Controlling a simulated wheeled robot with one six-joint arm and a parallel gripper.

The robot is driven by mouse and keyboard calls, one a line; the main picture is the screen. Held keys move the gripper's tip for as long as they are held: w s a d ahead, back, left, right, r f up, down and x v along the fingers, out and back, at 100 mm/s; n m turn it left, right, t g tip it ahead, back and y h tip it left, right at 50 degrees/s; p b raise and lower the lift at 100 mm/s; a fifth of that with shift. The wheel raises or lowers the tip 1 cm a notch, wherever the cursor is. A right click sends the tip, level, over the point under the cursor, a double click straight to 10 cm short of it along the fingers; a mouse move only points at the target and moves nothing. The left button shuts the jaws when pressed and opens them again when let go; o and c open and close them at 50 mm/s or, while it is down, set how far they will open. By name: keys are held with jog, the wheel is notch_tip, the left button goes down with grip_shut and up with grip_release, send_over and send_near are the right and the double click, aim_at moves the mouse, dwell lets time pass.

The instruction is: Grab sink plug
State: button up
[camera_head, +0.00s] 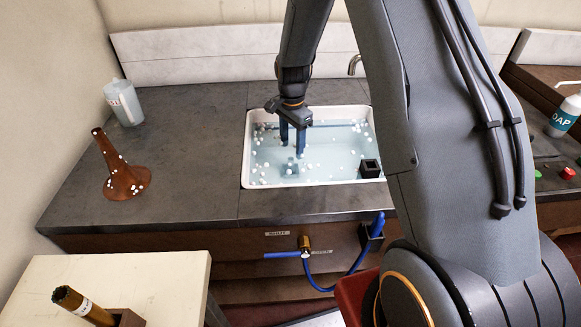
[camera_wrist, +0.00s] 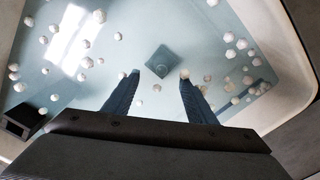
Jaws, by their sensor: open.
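The sink plug looks like a small blue-grey square piece with a round centre. It lies under the water in the white sink (camera_head: 247,150), and shows in the head view (camera_head: 290,170) and in the wrist view (camera_wrist: 162,62). My gripper (camera_head: 292,148) points down over the sink, its two blue fingers apart and nothing between them. In the wrist view the plug appears just beyond and between the fingertips (camera_wrist: 158,74). I cannot tell whether the tips touch the water.
White foam balls float around the plug and fingers. A black block (camera_head: 369,168) sits at the sink's front right corner, also in the wrist view (camera_wrist: 24,120). A faucet (camera_head: 354,64) is behind.

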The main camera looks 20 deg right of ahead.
aim_at(291, 158)
jog(key=shift+w+a+f+p, duration=0.1)
jog(key=shift+f+p, duration=0.7)
jog(key=shift+f, duration=1.1)
jog(key=shift+a+f+p, duration=0.1)
jog(key=shift+f+p, duration=0.7)
jog(key=shift+f, duration=1.1)
jog(key=c, duration=1.1)
jog(key=shift+r, duration=0.1)
